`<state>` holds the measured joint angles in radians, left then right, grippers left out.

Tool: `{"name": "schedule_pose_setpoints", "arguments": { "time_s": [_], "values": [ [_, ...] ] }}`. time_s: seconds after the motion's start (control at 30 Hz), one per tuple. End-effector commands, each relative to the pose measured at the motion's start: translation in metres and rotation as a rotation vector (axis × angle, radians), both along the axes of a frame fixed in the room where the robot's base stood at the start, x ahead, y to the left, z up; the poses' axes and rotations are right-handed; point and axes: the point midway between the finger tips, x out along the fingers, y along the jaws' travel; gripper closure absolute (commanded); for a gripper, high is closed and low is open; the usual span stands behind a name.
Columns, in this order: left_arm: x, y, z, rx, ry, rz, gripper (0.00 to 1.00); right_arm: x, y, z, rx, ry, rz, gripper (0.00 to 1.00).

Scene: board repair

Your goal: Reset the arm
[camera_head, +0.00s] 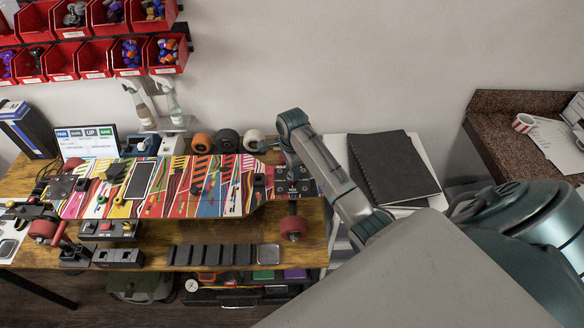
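My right arm (335,172) reaches in from the right and bends down over the right end of the skateboard. Its gripper (289,165) is small and dark there, close to the board's right truck area. I cannot tell whether its fingers are open or shut, or whether they touch anything. The skateboard deck (225,203) has a bright multicoloured pattern and lies across the wooden workbench. A red wheel (293,228) shows below its right end, and another red wheel (43,231) shows at its left. My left gripper is not in view.
Red parts bins (166,54) hang on the wall at upper left. Several loose wheels (228,141) stand behind the board. A slotted black tray (212,256) lies at the bench front. Black notebooks (395,165) lie right of the bench.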

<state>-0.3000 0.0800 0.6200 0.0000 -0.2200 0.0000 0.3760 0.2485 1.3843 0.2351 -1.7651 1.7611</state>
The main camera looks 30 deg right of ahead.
Motion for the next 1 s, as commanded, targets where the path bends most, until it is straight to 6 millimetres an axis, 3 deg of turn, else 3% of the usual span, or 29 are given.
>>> {"name": "schedule_pose_setpoints", "arguments": {
  "time_s": [0.2,0.6,1.0],
  "values": [
    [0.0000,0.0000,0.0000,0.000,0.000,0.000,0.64,-0.0003,0.0002,-0.0003,0.000,0.001,0.043,0.63],
    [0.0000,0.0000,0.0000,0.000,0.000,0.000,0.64,-0.0003,0.0003,-0.0004,0.000,0.001,0.479,0.63],
    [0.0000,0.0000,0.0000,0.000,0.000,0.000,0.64,-0.0003,0.0003,-0.0004,0.000,0.001,0.545,0.63]
  ]
}}
